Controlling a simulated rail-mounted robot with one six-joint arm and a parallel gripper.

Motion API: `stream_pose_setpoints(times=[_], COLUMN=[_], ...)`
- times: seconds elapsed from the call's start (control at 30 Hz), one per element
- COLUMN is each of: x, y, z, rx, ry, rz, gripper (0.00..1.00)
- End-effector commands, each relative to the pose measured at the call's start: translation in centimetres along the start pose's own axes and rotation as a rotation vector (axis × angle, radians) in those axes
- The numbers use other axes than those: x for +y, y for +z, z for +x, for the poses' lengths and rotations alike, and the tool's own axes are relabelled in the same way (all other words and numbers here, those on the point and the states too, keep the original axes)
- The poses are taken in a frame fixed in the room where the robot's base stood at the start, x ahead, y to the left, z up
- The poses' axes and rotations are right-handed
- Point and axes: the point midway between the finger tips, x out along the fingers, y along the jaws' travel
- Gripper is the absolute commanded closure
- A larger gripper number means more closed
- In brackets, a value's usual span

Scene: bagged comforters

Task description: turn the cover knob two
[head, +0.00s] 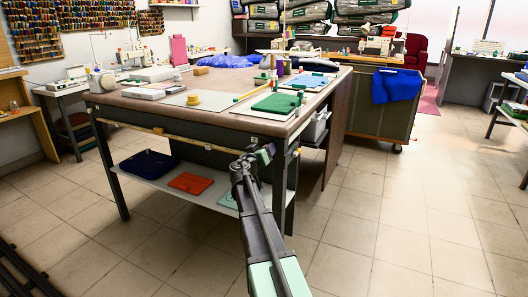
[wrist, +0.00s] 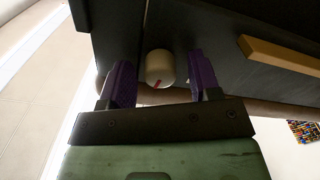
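A round cream knob (wrist: 160,66) with a red mark on its lower rim sits on a dark panel in the wrist view. My gripper (wrist: 162,80) is open, with one purple finger on each side of the knob. A gap shows between the knob and each finger, clearer on the right, and I see no contact. In the head view my gripper (head: 262,155) is at the front edge of the work table (head: 140,99), near its right front corner. I cannot make out the knob in the head view.
A wooden strip (wrist: 280,58) is on the dark panel right of the knob. The table's lower shelf holds a dark blue folded cloth (head: 149,164) and an orange one (head: 190,183). A table leg stands close to my gripper. The tiled floor (head: 400,215) to the right is clear.

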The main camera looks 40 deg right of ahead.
Motion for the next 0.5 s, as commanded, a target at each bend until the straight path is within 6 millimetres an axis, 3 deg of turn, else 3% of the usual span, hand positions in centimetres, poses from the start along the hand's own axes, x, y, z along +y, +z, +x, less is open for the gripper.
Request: stream_pose_setpoints(times=[0.27, 0.5], x=[0.0, 0.2], y=[0.0, 0.1], z=[-0.6, -6.0], rx=[0.001, 0.002], ry=[-0.001, -0.003], rz=[-0.001, -0.001], gripper=[0.43, 0.43])
